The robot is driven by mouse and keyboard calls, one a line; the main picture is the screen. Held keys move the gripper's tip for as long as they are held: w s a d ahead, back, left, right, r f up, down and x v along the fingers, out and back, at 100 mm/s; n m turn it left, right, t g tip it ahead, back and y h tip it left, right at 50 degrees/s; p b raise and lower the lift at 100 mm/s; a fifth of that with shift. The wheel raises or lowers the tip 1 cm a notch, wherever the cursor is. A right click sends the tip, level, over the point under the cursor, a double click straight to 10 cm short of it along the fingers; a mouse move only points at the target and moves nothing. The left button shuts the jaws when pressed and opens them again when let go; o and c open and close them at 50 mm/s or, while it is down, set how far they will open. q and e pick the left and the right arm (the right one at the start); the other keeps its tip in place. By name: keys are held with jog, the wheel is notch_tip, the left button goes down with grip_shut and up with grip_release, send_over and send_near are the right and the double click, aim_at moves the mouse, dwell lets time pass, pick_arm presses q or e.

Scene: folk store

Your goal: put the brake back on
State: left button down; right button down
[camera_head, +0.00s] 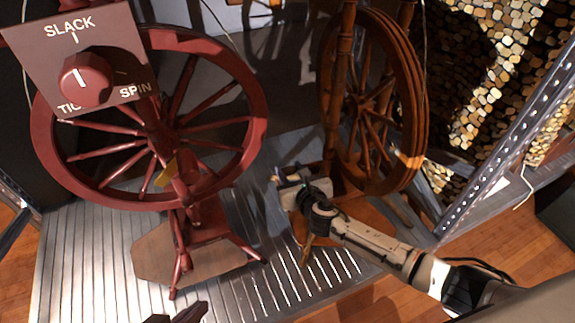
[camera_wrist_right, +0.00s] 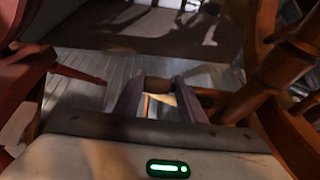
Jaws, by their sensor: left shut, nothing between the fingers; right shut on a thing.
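A sign with a dark red knob (camera_head: 85,80) hangs at the upper left. It reads SLACK, SPIN and a partly hidden word starting with T. A brown spinning wheel (camera_head: 408,100) stands to the right. My right gripper (camera_head: 290,178) is low at the brown wheel's left side. In the right wrist view its fingers (camera_wrist_right: 160,98) are shut on a small brown wooden peg (camera_wrist_right: 158,84). My left gripper (camera_head: 178,314) shows only as dark tips at the bottom edge, shut and empty.
Both wheels stand on a ribbed metal platform (camera_head: 85,260) with wood floor (camera_head: 385,300) around it. A perforated metal post (camera_head: 500,160) and stacked logs (camera_head: 480,60) are on the right. A red leg (camera_wrist_right: 75,72) is left of my right gripper, brown posts (camera_wrist_right: 265,75) right.

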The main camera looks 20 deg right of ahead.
jog(key=shift+f+n, duration=0.35)
jog(key=shift+n, duration=0.05)
jog(key=shift+f+h, duration=0.25)
jog(key=shift+h, duration=0.25)
jog(key=shift+f+n, duration=0.1)
jog(key=shift+n, duration=0.2)
jog(key=c, duration=1.2)
grip_release()
jog(key=shift+o, duration=0.2)
